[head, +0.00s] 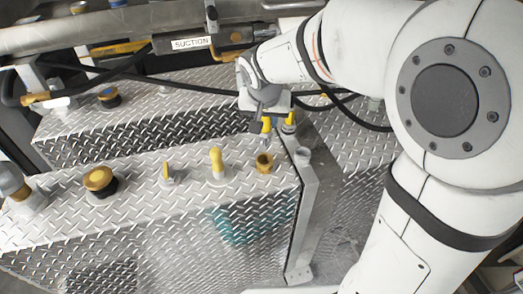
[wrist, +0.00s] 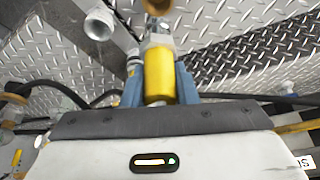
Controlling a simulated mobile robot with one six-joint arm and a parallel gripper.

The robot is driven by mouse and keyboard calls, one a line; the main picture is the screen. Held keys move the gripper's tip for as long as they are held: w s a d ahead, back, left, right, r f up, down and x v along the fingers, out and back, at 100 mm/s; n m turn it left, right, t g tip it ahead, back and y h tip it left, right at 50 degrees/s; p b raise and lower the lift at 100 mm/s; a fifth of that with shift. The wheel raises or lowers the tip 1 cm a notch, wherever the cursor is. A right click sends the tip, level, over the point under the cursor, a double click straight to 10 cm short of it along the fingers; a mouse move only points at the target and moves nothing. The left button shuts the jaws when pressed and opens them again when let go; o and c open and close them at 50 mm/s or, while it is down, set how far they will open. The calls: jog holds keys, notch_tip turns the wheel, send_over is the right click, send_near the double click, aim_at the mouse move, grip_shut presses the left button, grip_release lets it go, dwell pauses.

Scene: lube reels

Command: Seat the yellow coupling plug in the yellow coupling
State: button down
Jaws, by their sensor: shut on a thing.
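My gripper (head: 267,118) is shut on the yellow coupling plug (head: 266,125), whose metal nose points down in the head view. In the wrist view the yellow plug body (wrist: 159,76) sits between the blue fingers of my gripper (wrist: 160,90), its metal end pointing up the picture. A brass-yellow open socket, which looks like the yellow coupling (head: 264,163), stands on the near tread-plate top close to its right corner. In the wrist view the coupling (wrist: 156,5) is cut by the top edge, just beyond the plug's nose. The plug appears apart from it; the exact gap is unclear.
A yellow knobbed post (head: 216,165), a small yellow-tipped fitting (head: 168,173) and a yellow-capped fitting (head: 100,179) stand left of the coupling. A pale cup (head: 302,156) is at the box corner. Another yellow-and-metal fitting (head: 289,122) is beside my gripper. Black hoses run behind.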

aim_at(265, 145)
jog(key=shift+w+f, duration=0.25)
jog(key=shift+f, duration=0.05)
notch_tip(265, 145, down, 9)
jog(key=shift+f, duration=0.1)
jog(key=shift+f, duration=0.1)
jog(key=shift+f+b, duration=0.15)
jog(key=shift+b, duration=0.25)
jog(key=c, duration=1.1)
grip_release()
jog(key=shift+s, duration=0.1)
jog(key=shift+c, duration=0.2)
